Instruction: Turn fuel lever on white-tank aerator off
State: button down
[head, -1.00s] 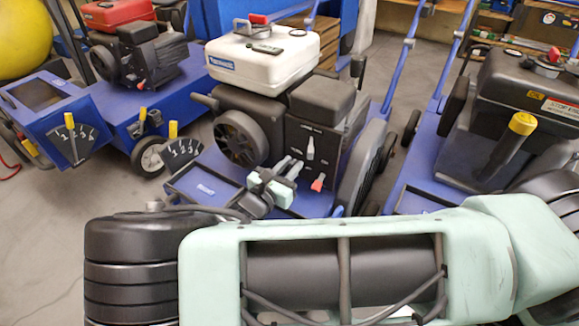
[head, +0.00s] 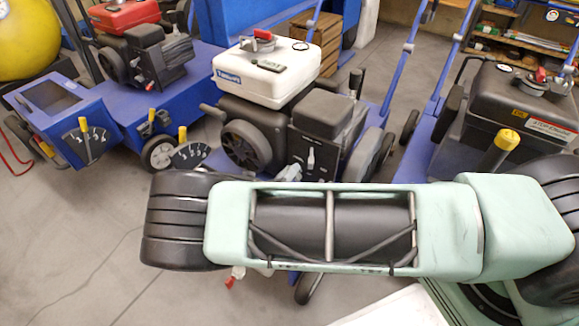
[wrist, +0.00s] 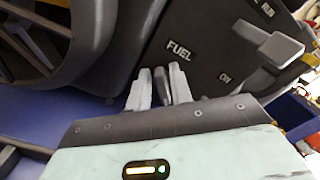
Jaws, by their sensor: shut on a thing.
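The white-tank aerator (head: 265,80) stands mid-frame in the head view, with a black control panel (head: 325,150) and a pale lever (head: 311,158) on it. In the wrist view the panel shows the words FUEL and ON. A grey lever (wrist: 270,46) near the word RUN is apart from the gripper. In the head view my arm covers the panel's lower part.
A red-tank aerator (head: 125,15) stands to the left and a black-tank aerator (head: 525,100) to the right. Open grey floor (head: 70,240) lies at the front left.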

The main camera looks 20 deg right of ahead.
jog(key=n, duration=0.3)
jog(key=n+p, duration=0.1)
jog(key=shift+a+f+n, duration=0.1)
jog(key=shift+f+n, duration=0.2)
jog(key=n, duration=0.4)
jog(key=shift+f+n, duration=0.3)
jog(key=shift+n, duration=0.1)
jog(key=c, duration=1.5)
grip_release()
jog(key=shift+o, duration=0.2)
jog(key=shift+w, duration=0.1)
jog(key=shift+a, duration=0.2)
jog(key=p+v, duration=0.2)
jog(key=v, duration=1.5)
